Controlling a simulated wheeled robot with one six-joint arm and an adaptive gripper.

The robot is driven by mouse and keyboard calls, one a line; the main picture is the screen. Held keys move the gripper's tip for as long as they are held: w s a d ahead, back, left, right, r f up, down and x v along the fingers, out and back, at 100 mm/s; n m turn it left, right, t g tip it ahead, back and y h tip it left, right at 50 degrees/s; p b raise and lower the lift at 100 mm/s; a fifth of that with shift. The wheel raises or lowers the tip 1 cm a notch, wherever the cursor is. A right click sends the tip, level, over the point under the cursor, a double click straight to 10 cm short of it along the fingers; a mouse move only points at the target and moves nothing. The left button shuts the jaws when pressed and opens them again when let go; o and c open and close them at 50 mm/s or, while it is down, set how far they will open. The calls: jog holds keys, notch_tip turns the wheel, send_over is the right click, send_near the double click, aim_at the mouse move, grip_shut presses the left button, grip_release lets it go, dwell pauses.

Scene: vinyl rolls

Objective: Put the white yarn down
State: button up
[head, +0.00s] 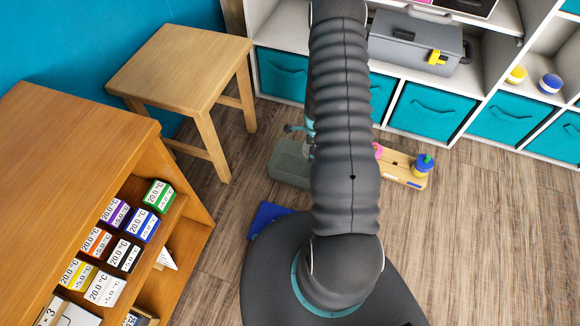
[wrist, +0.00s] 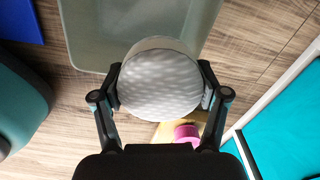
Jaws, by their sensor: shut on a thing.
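The white yarn (wrist: 160,82) is a round, pale roll with a textured face, seen in the wrist view. My gripper (wrist: 161,88) is shut on it, with one finger pressed on each side. In the wrist view the yarn overlaps the near edge of a grey-green bin (wrist: 85,35); I cannot tell how high above it the yarn is. In the head view the bin (head: 289,165) is on the floor, and my arm hides the yarn and most of the gripper.
A wooden board (head: 408,172) with a blue-and-yellow roll (head: 425,163) lies right of my arm. A pink roll (wrist: 187,132) is near the gripper. A blue flat item (head: 268,217) lies on the floor. A stool (head: 185,60), a wooden shelf (head: 75,150) and white shelving (head: 480,100) surround open floor.

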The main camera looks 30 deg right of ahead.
send_over(285, 167)
notch_tip(285, 167, down, 6)
jog(key=shift+f, duration=0.15)
jog(key=shift+f+b, duration=0.3)
jog(key=shift+f, duration=1.65)
jog(key=shift+f, duration=0.1)
jog(key=shift+f, duration=0.1)
jog(key=o, duration=1.2)
jog(key=shift+c, duration=0.2)
